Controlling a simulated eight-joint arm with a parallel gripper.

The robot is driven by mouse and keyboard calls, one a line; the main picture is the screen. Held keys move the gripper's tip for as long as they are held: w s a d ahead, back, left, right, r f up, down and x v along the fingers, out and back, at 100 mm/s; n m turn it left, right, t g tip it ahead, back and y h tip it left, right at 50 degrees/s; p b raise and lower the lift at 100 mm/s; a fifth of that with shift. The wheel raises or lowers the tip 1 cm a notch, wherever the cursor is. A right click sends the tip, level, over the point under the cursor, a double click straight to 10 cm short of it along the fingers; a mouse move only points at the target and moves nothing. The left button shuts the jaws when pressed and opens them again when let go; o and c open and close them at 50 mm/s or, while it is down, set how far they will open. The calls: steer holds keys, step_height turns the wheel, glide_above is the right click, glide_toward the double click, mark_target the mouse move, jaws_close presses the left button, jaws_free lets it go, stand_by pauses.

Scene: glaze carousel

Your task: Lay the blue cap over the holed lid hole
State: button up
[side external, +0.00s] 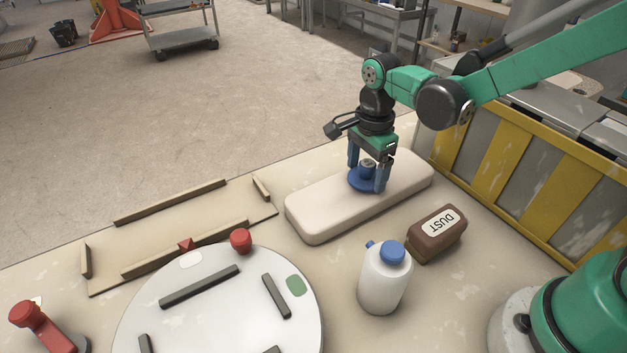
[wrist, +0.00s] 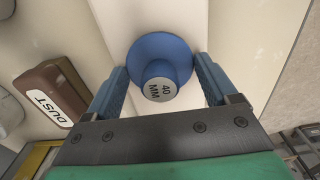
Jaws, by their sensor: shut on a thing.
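The blue cap (side external: 359,183), a round flange with a knob, is between the two fingers of my gripper (side external: 367,180). The wrist view shows the cap (wrist: 146,52) from above, its grey knob top marked "40 MM". My gripper (wrist: 163,76) is shut on it, one finger on each side. The cap is over the long cream block (side external: 315,220); I cannot tell whether it touches the block. No hole shows in the block's visible top, and I cannot tell whether this is the holed lid. What lies under the cap is hidden.
A white bottle with a blue top (side external: 382,285) and a brown "DUST" block (side external: 437,235) stand in front of the cream block. A white round turntable (side external: 220,310) with dark bars and a red knob (side external: 240,240) is at lower left. A yellow-striped barrier (side external: 490,165) stands right.

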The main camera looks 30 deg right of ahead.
steer(key=shift+f, duration=0.3)
steer(key=o, duration=1.2)
steer(key=shift+f, duration=0.1)
steer(key=shift+o, duration=0.2)
step_height(320, 180, up, 12)
steer(key=n+t, duration=0.4)
steer(key=n, duration=0.6)
glide_toward(368, 163)
steer(key=s+d+r, duration=0.2)
steer(key=shift+s+d+f+n+t, duration=0.1)
steer(key=shift+s+f+n+t, duration=0.45)
steer(key=shift+n, duration=0.8)
steer(key=shift+s+d+f+n+t, duration=0.1)
steer(key=shift+s+f+n+t, duration=0.35)
steer(key=shift+n, duration=0.85)
steer(key=shift+s+d+f+n+t, duration=0.1)
steer(key=shift+s+f+n+t, duration=0.45)
steer(key=shift+n, duration=0.8)
steer(key=shift+w+r, duration=0.1)
